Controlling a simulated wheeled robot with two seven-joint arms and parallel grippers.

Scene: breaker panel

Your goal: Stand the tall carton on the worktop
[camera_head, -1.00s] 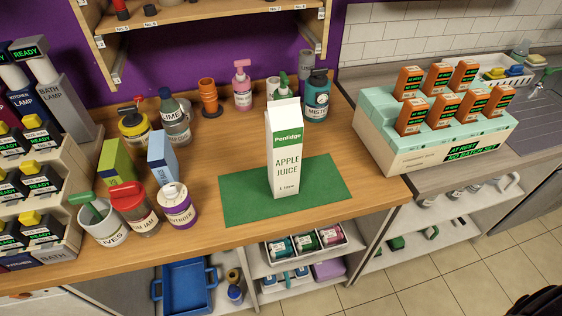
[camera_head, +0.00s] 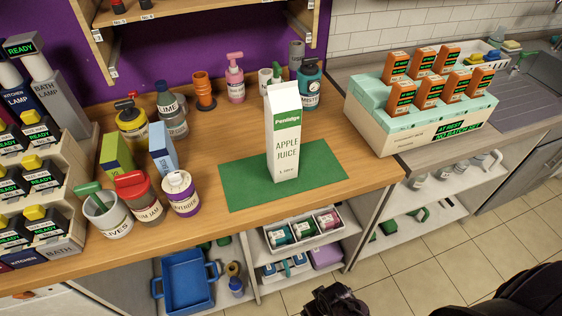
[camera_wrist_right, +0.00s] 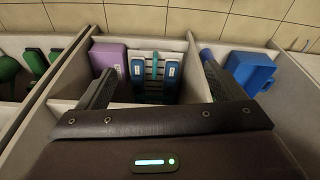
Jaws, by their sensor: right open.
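The tall carton (camera_head: 285,135), white with a green band and the words apple juice, stands upright on the green mat (camera_head: 235,185) on the wooden worktop (camera_head: 365,185). No gripper touches it. My right gripper (camera_wrist_right: 160,85) is open and empty in the right wrist view, its two fingers spread wide. That view looks at the shelves under the worktop, and no carton shows there. In the head view part of my right gripper (camera_head: 335,302) is at the bottom edge, in front of the shelves and well below the carton. My left gripper is not in view.
Left of the mat stand a purple-labelled jar (camera_head: 181,194), a red-lidded jar (camera_head: 138,197) and small boxes. Bottles and an orange cup stack (camera_head: 204,92) are behind. A teal crate (camera_head: 430,115) with orange cartons is at the right. A blue tray (camera_head: 184,283) is on the shelves below.

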